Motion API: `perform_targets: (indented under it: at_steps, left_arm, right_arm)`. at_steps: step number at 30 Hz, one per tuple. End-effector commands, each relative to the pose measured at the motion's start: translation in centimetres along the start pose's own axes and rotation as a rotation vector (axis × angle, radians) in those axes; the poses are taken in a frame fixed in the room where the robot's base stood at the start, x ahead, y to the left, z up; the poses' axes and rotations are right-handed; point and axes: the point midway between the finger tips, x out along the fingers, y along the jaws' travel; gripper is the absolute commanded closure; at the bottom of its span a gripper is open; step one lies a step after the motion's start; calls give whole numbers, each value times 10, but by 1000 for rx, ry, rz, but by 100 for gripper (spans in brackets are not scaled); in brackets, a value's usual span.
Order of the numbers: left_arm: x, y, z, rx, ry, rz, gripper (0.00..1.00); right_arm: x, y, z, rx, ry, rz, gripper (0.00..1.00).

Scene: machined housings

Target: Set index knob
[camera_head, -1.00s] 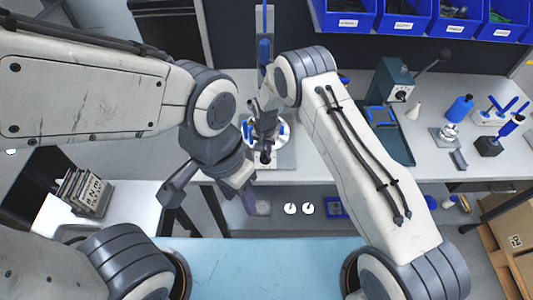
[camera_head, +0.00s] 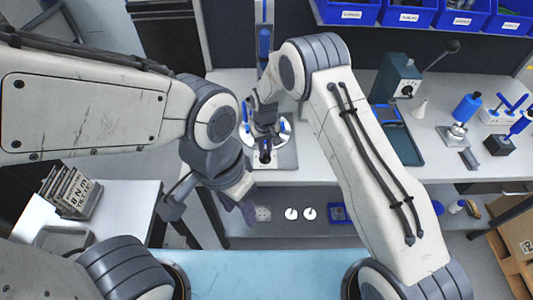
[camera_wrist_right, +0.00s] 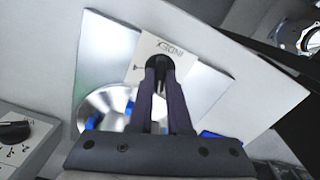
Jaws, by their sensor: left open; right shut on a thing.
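The index knob is a small black knob (camera_wrist_right: 158,61) on a white plate marked INDEX (camera_wrist_right: 178,54), in the right wrist view. My right gripper (camera_wrist_right: 159,66) is shut on it, and the fingertips hide part of the knob. In the head view my right gripper (camera_head: 265,152) is over the front of the fixture on the bench, beside a round metal disc with blue parts (camera_wrist_right: 105,108). My left gripper (camera_head: 247,212) hangs open and empty, below and in front of the bench edge. The knob's pointer direction cannot be made out.
A grey base plate (camera_head: 287,157) carries the fixture. A green press (camera_head: 393,82) stands to its right, with blue-handled tools (camera_head: 466,107) farther right. Blue bins (camera_head: 405,16) line the back. Stacked plates (camera_head: 72,192) stand on a white side table at left.

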Motion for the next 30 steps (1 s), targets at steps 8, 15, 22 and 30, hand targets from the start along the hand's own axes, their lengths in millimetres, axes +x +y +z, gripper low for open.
perform_targets:
  at_steps: [8,15,22,30]
  left_arm:
    - [4,0,0,1,0,0,50]
    - [4,0,0,1,0,0,50]
    - [4,0,0,1,0,0,50]
    - [4,0,0,1,0,0,50]
  right_arm:
    - [-1,1,-1,-48,2,1,100]
    - [-1,1,-1,-51,2,0,100]
    - [-1,0,-1,-50,2,0,54]
    - [-1,0,0,-50,1,0,54]
